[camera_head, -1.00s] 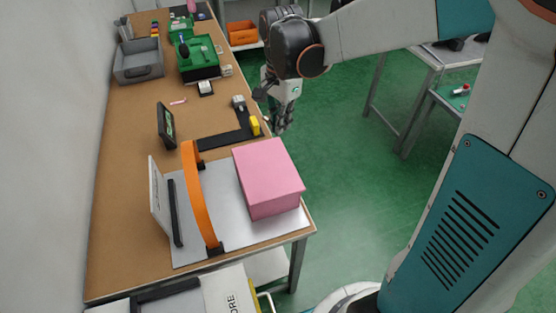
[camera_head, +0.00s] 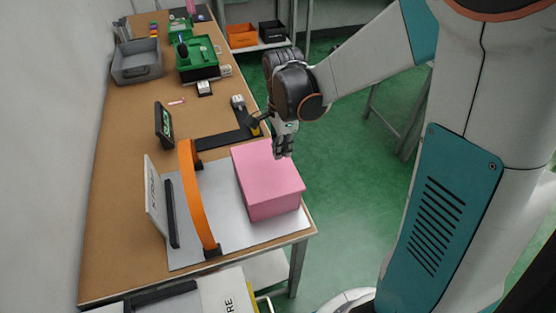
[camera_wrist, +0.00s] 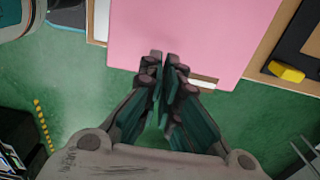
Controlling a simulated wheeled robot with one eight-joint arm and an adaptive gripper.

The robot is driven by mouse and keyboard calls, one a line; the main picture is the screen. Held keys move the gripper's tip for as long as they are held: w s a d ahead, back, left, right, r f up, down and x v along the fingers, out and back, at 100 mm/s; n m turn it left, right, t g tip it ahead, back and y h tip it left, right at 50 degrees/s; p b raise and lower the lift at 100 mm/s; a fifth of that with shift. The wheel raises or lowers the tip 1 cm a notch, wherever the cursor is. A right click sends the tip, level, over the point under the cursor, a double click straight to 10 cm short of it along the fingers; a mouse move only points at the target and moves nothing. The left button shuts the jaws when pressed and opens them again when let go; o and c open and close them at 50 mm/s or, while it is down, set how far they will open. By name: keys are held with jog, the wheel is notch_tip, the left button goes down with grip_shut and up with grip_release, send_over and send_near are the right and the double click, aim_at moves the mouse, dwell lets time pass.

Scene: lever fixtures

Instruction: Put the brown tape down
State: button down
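I cannot make out any brown tape in either view. My gripper (camera_head: 283,153) points down by the far right corner of a pink box (camera_head: 265,185), near its top. In the wrist view, the fingers of my gripper (camera_wrist: 163,62) are together, with only a narrow gap and nothing visible between them. Their tips overlap the edge of the pink box (camera_wrist: 195,30) in that picture; I cannot tell whether they touch it.
An orange arch (camera_head: 197,195) stands on a metal plate (camera_head: 236,236) beside the box. A small dark screen (camera_head: 164,126), a grey bin (camera_head: 138,62) and a green fixture (camera_head: 197,68) stand further along the table.

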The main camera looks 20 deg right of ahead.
aim_at(282, 172)
jog(key=shift+f+b, duration=0.9)
jog(key=shift+f, duration=2.35)
jog(key=shift+f, duration=0.1)
jog(key=c, duration=1.8)
grip_release()
